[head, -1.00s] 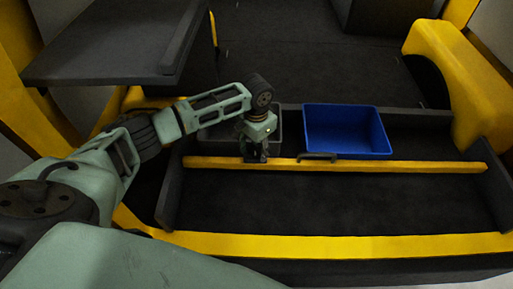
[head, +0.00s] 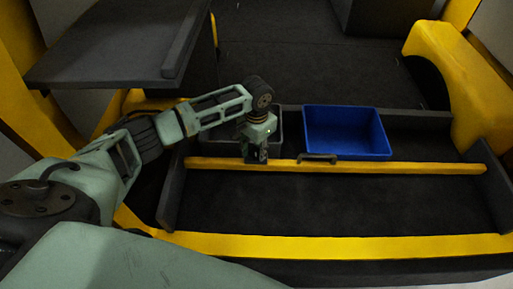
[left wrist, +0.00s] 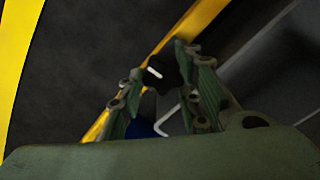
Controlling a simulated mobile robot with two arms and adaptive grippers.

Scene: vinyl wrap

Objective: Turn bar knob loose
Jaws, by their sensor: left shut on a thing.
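The yellow bar (head: 400,167) crosses the dark tray from left to right, with a dark handle (head: 318,158) near its middle. My left gripper (head: 256,158) points down at the bar, left of that handle. In the left wrist view, a dark lobed knob (left wrist: 161,74) with a pale mark sits between the fingertips of my left gripper (left wrist: 158,66), over the yellow bar (left wrist: 190,27). The gripper is shut on the knob. The gripper hides the knob in the head view. My right gripper is not in view.
A blue bin (head: 345,132) stands behind the bar, right of my left gripper. A grey bin (head: 217,143) is behind the gripper, partly hidden by my arm. A dark raised panel (head: 110,45) is at upper left. The tray floor in front of the bar is clear.

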